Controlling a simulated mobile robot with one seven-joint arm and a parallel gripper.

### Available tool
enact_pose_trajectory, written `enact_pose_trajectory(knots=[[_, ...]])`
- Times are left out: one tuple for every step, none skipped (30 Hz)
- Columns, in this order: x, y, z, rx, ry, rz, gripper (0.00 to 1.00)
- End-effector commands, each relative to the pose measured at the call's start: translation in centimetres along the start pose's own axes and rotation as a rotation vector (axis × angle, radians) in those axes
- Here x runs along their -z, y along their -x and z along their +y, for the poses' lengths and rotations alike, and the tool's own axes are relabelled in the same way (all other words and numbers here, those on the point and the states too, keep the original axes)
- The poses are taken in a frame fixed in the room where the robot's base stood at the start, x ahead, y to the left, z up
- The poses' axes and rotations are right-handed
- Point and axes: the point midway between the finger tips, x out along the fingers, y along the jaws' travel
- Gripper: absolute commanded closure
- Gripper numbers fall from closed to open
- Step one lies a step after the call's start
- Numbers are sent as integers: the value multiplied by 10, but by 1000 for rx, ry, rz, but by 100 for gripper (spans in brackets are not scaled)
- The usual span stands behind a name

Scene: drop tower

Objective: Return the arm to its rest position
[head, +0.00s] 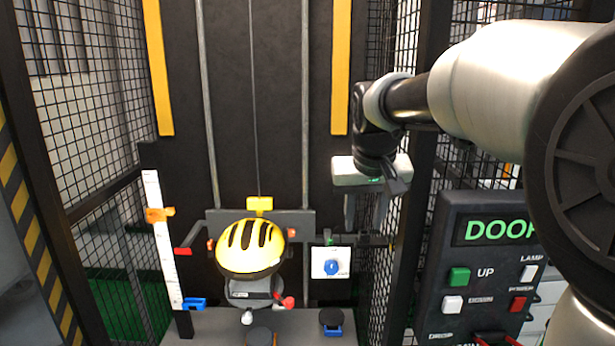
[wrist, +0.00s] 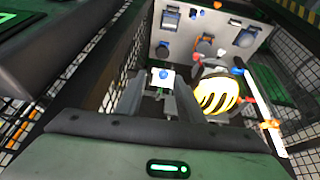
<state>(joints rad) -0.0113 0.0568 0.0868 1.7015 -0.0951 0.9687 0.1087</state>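My arm reaches in from the right side of the head view. My gripper (head: 366,222) hangs from it with the fingers pointing down, in front of the right part of the tower's back panel. The two fingers stand apart with nothing visible between them. In the wrist view my gripper (wrist: 158,108) also shows a gap between its fingers. A white plate with a blue knob (head: 331,262) lies beyond the fingertips, apart from them; it also shows in the wrist view (wrist: 161,76).
A yellow-and-black striped helmet (head: 250,247) sits on the carriage left of my gripper. A white ruler (head: 162,240) with an orange marker stands farther left. Mesh walls (head: 402,130) flank the tower. A control panel (head: 480,265) reading "DOOR" stands close on the right.

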Motion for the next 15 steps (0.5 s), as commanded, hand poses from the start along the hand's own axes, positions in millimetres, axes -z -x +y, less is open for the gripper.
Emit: enact_pose_trajectory(knots=[[-23,27,6,-3,-3,13,65],[-38,38,9,-3,-5,18,65],[-58,50,12,-3,-6,23,65],[-74,58,14,-3,-7,28,65],[-89,65,16,-2,-10,32,65],[-110,73,19,0,-13,38,65],[-126,78,21,3,-16,43,65],[-141,82,22,5,-18,47,65],[-160,85,23,8,-21,51,65],[-174,87,24,11,-23,55,65],[-186,87,24,14,-25,57,65],[-200,88,25,18,-28,62,65],[-210,88,25,21,-30,65,65],[-218,87,25,24,-31,67,65],[-228,86,25,27,-33,69,65]])
